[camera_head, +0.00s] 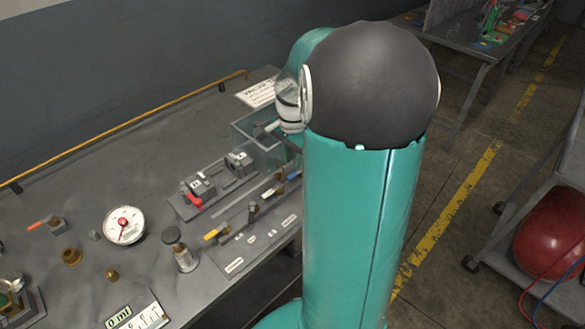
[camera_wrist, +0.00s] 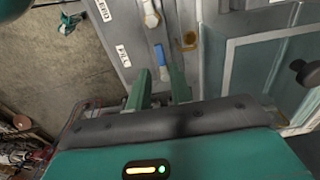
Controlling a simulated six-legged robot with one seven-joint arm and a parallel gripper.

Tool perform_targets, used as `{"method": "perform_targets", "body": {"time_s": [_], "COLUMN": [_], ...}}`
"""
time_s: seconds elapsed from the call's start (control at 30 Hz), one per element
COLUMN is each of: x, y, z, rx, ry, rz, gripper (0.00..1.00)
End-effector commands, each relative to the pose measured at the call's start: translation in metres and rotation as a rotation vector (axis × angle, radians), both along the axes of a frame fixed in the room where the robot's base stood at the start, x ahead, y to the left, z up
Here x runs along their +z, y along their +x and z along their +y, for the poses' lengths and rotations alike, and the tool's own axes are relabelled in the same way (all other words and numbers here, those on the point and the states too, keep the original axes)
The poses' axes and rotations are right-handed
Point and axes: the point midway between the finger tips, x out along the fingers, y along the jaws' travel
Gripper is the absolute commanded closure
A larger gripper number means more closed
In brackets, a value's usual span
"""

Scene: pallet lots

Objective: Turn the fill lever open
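The fill lever (camera_wrist: 160,55) has a blue handle and shows in the wrist view beside a white label reading FILL (camera_wrist: 123,56). A small blue handle (camera_head: 293,175) also shows on the valve strip in the head view, close to my arm. My gripper (camera_wrist: 162,80) is open, with its two green fingers apart and nothing visible between them. The blue handle lies just beyond the fingertips, roughly in line with the gap. I cannot tell whether they touch. In the head view my arm hides the gripper.
The valve strip (camera_head: 262,228) carries other levers, including a yellow one (camera_head: 212,234). A clear tank (camera_head: 258,142) stands behind it. A gauge (camera_head: 124,225) and a dark-topped metal post (camera_head: 180,250) stand to the left. A cart with a red tank (camera_head: 552,236) is at right.

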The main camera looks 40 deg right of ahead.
Motion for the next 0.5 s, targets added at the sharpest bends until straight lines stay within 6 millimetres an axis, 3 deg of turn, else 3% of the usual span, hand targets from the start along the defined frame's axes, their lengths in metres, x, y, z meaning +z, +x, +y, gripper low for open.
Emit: {"method": "perform_targets", "body": {"time_s": [0.2, 0.5], "x": [-0.036, -0.047], "y": [0.000, 0.002], "z": [0.000, 0.000], "rx": [0.001, 0.003], "ry": [0.001, 0.000], "rz": [0.002, -0.001], "gripper": [0.79, 0.79]}}
